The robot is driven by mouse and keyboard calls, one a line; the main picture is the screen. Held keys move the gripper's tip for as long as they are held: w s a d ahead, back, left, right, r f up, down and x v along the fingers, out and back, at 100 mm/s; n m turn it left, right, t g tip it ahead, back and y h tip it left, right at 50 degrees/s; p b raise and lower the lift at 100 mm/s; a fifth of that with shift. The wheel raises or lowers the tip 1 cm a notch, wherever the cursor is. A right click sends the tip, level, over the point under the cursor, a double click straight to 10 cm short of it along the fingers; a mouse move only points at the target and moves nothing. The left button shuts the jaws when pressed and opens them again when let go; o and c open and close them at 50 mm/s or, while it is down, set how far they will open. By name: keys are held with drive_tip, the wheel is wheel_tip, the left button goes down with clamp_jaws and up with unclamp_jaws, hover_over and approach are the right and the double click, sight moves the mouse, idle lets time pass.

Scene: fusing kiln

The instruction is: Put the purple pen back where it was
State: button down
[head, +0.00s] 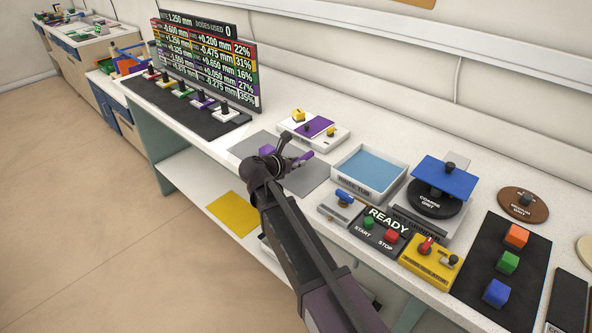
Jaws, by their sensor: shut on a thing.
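The purple pen (303,157) shows as a short purple piece at my gripper (285,155), over the grey sheets on the white bench. My gripper is shut on it. Another bit of purple shows just left of the gripper, and I cannot tell if it is the same pen. The dark gripper and wrist hide the pen's middle. I cannot tell whether the pen touches the sheet below.
A black mat (142,93) with several colour-marked knobbed holders lies left, before a readout board (205,62). A white device with a purple plate (315,127) stands behind. Right are a blue-filled tub (336,181), grinder (436,197), control panel (371,240) and block mat (490,262).

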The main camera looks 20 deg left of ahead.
drive_tip(key=shift+f+b, duration=1.1)
drive_tip(key=shift+f, duration=0.25)
drive_tip(key=shift+f, duration=0.2)
drive_tip(key=c, duration=0.5)
unclamp_jaws()
drive_tip(key=shift+r, duration=0.25)
drive_tip(key=shift+s+r, duration=0.1)
drive_tip(key=shift+s, duration=0.1)
drive_tip(key=p+v, duration=0.4)
drive_tip(key=v, duration=0.6)
drive_tip(key=shift+w, duration=0.1)
drive_tip(key=shift+p+v, duration=0.3)
drive_tip(key=shift+v, duration=0.6)
